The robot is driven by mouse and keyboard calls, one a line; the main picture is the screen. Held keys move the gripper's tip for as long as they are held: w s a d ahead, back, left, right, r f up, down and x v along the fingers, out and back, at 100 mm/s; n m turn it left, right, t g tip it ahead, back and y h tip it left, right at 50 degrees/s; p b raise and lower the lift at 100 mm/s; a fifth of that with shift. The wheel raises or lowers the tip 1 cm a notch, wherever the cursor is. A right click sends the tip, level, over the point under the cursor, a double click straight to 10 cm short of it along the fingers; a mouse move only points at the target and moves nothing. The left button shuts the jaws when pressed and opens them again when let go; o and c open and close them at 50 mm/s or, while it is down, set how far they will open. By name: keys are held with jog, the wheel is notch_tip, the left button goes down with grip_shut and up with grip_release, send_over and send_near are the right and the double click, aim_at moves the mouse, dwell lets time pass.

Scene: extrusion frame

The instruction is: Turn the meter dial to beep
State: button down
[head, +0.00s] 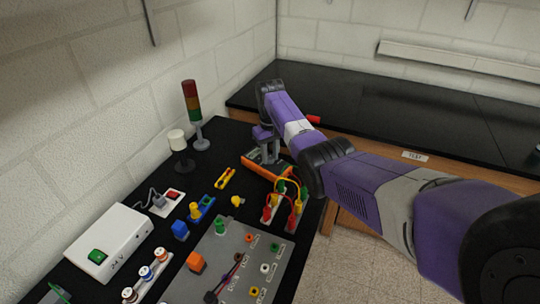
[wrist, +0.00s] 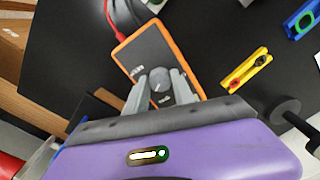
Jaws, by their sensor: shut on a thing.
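The orange-rimmed meter (head: 266,166) lies on the black bench at its right part, partly hidden under my gripper in the head view. In the wrist view the meter (wrist: 127,53) shows a dark face with an orange border, and a round grey dial (wrist: 159,79) on it. My gripper (wrist: 160,88) is over the meter, its two grey fingers shut on the dial from both sides. My gripper (head: 267,152) also shows in the head view, pointing down. The marks around the dial are too small to read, so its setting cannot be told.
A red lead (wrist: 113,22) and a dark lead run from the meter's far end. A yellow holder (wrist: 248,69) lies beside the meter. A signal tower (head: 193,110), a white 24 V box (head: 118,232) and a grey plug panel (head: 238,265) share the bench.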

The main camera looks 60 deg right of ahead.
aim_at(270, 157)
dwell(0.4)
jog(key=c, duration=1.1)
grip_release()
jog(key=shift+o, duration=0.2)
jog(key=shift+r, duration=0.1)
jog(key=shift+r+b, duration=0.7)
jog(key=shift+r, duration=3.1)
